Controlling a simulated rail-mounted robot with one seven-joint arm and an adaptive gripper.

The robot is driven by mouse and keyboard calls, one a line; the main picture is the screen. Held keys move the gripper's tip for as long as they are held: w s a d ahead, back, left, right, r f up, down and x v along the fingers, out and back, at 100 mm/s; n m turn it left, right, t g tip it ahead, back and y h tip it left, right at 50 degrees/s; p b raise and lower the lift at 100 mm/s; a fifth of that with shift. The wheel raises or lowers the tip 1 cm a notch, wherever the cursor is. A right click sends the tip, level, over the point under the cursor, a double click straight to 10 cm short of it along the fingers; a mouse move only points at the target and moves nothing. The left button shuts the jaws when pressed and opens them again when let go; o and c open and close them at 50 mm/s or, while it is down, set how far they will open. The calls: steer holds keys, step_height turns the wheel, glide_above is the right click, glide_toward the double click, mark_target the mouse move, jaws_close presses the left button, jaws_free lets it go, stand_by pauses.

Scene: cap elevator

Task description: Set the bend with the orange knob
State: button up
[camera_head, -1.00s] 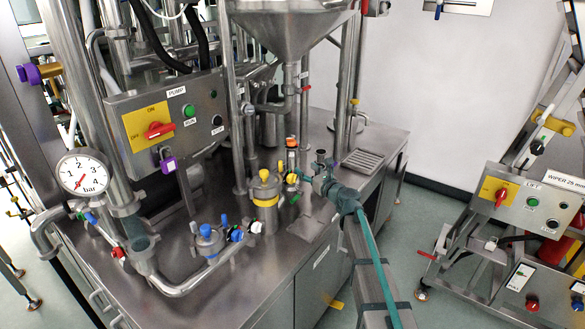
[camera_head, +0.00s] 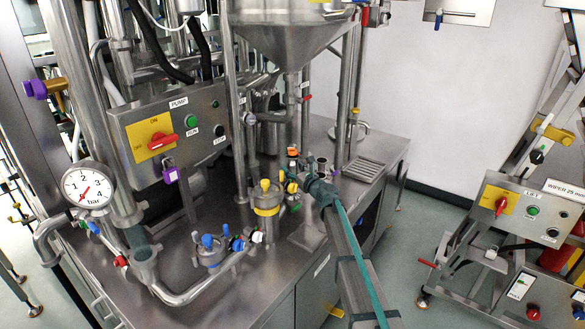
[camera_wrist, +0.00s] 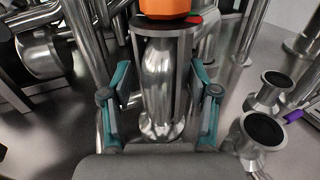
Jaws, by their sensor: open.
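The orange knob (camera_head: 293,152) sits on top of a short upright steel fitting near the middle of the skid's top. In the wrist view the orange knob (camera_wrist: 165,7) is cut off by the top edge. The steel pipe piece (camera_wrist: 163,85) below it stands upright between my fingers. My gripper (camera_head: 304,181) is beside the fitting, on its right in the head view. In the wrist view my gripper (camera_wrist: 162,95) is open, with one teal-edged finger on each side of the steel piece, below the knob. Whether either finger touches it I cannot tell.
A yellow-banded pot (camera_head: 266,198) stands just left of my gripper. A blue-topped fitting (camera_head: 209,250) is farther left. The hopper (camera_head: 288,30) hangs above on steel posts. Two open pipe ends (camera_wrist: 264,130) stand right of my fingers in the wrist view.

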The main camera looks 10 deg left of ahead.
steer(key=shift+w+a, duration=0.1)
jaws_close()
stand_by(0.3)
